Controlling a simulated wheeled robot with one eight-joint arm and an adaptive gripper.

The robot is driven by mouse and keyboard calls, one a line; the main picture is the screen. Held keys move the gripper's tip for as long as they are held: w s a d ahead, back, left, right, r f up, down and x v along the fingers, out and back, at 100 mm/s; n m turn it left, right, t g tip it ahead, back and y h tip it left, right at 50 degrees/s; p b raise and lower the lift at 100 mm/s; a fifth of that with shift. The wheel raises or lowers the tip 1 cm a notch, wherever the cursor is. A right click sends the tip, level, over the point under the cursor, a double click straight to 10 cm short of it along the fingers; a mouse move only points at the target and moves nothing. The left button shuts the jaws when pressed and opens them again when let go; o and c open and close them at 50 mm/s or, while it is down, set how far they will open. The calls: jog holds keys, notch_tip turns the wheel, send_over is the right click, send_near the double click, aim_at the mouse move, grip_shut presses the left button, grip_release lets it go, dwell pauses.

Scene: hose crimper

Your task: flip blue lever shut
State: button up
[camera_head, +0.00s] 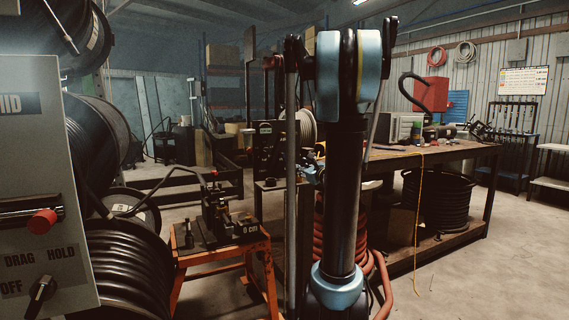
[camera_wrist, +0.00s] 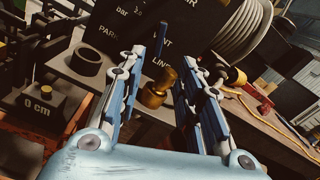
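My gripper (camera_wrist: 168,85) is open in the wrist view, with its two blue-and-grey fingers spread apart. A brass fitting (camera_wrist: 157,89) shows in the gap between them, beyond the fingers. A narrow dark-blue upright bar (camera_wrist: 162,34) stands beside the left fingertip and in front of a black labelled panel (camera_wrist: 108,22). In the head view my gripper (camera_head: 310,172) is mostly hidden behind my arm, and I cannot make out the lever.
A black ring (camera_wrist: 87,62) lies left of the fingers, near a block marked 0 cm (camera_wrist: 40,105). A hose reel (camera_wrist: 238,35) stands behind to the right. In the head view, a workbench (camera_head: 430,152) stands right, and a grey control box (camera_head: 35,130) fills the left edge.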

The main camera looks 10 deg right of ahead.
aim_at(285, 159)
jog(key=x, duration=1.7)
grip_shut()
